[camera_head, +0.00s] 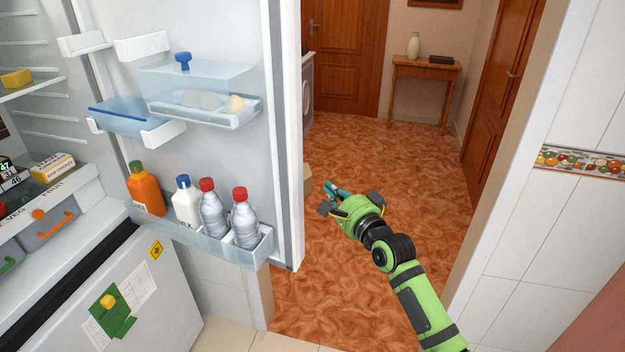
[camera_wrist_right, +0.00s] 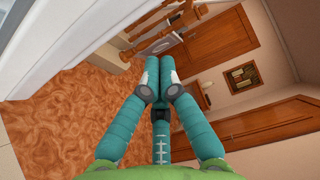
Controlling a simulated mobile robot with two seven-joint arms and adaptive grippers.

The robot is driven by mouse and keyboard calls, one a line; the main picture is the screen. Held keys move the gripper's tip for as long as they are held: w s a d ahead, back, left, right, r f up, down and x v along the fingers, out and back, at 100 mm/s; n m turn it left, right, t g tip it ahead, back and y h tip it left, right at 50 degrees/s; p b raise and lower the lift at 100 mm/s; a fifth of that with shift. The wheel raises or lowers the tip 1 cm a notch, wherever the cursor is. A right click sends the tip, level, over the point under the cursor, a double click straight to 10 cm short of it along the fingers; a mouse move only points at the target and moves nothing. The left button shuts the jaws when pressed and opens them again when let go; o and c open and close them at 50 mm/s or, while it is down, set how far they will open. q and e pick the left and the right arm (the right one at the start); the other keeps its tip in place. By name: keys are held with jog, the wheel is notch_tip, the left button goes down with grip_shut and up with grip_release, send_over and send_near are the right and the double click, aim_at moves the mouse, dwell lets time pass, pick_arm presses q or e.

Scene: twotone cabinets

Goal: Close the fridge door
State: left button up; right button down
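The fridge door (camera_head: 278,110) stands wide open in the head view, its inner side with bins and shelves facing me. Its lower bin (camera_head: 215,240) holds an orange bottle (camera_head: 145,188), a white bottle (camera_head: 187,203) and two clear bottles with red caps. The fridge interior (camera_head: 40,110) shows at the left. My right gripper (camera_head: 333,192) is to the right of the door's free edge, apart from it in the picture. In the wrist view its teal fingers (camera_wrist_right: 160,68) come together at the tips with nothing between them. My left gripper is out of view.
A tiled wall (camera_head: 540,230) stands close on the right. Beyond the opening is a red-brown floor (camera_head: 375,150) with a wooden side table (camera_head: 425,75) and wooden doors. A lower white door (camera_head: 130,300) with papers is below the fridge compartment.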

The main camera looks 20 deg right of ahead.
jog(key=w+a+p, duration=0.3)
jog(key=w+p, duration=0.1)
jog(key=shift+w+a, duration=0.1)
jog(key=shift+a, duration=0.25)
dwell(0.3)
jog(key=shift+a+f, duration=0.1)
jog(key=shift+a, duration=0.05)
